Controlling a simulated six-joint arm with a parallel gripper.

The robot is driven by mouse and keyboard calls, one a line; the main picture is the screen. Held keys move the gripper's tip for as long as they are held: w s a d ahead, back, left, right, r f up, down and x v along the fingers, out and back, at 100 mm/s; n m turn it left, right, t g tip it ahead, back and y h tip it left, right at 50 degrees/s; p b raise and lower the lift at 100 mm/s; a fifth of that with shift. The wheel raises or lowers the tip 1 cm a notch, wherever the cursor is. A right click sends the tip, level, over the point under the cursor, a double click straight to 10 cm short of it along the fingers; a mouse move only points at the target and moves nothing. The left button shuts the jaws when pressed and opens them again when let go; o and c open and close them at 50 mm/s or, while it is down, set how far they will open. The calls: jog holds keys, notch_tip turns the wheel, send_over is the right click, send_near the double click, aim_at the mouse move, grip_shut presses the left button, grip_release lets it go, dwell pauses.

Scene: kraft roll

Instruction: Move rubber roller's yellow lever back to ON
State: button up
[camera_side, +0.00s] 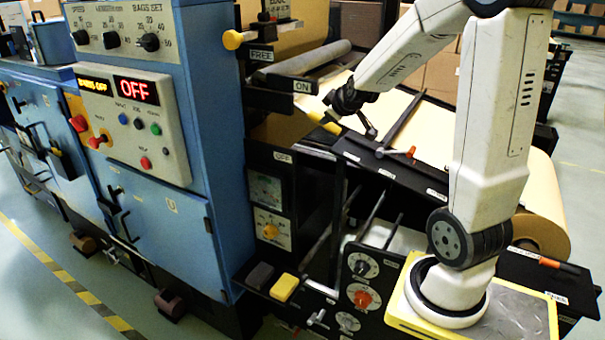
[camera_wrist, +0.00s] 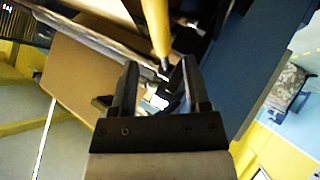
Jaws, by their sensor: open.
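The yellow lever (camera_side: 324,122) shows in the side view as a short yellow bar, below the ON label (camera_side: 302,87) and above the OFF label (camera_side: 283,157). My gripper (camera_side: 350,115) is open and empty, close to the right of the lever; I cannot tell from the side view whether they touch. In the wrist view, a yellow bar (camera_wrist: 157,28) comes down from the top, with its dark end near the gap between my open fingers (camera_wrist: 159,75). The lever's pivot is not clear in either view.
Another yellow knob (camera_side: 234,40) sits near the FREE label (camera_side: 262,55). A grey roller (camera_side: 312,57) and brown paper roll (camera_side: 543,205) lie close by. A dark rail with an orange handle (camera_side: 400,152) is below my gripper.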

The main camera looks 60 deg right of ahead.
jog(key=shift+f, duration=0.1)
jog(key=c, duration=0.3)
jog(key=shift+w+a+f, duration=0.15)
jog(key=shift+a+f, duration=0.1)
grip_shut()
jog(key=s+a+f+n+g, duration=0.2)
jog(key=a+f+n+g, duration=0.2)
jog(key=f+g, duration=0.3)
jog(key=s+a+f+n+g, duration=0.3)
jog(key=f+n+g, duration=0.2)
jog(key=f, duration=0.4)
jog(key=w+a+r+n+t+h, duration=0.1)
jog(key=w+r+n+t+h, duration=0.2)
jog(key=w+h, duration=0.5)
jog(key=r+n+h, duration=0.1)
jog(key=h, duration=0.2)
jog(key=shift+w+a+n+h, duration=0.2)
jog(key=shift+a+n+h, duration=0.1)
jog(key=shift+a, duration=0.1)
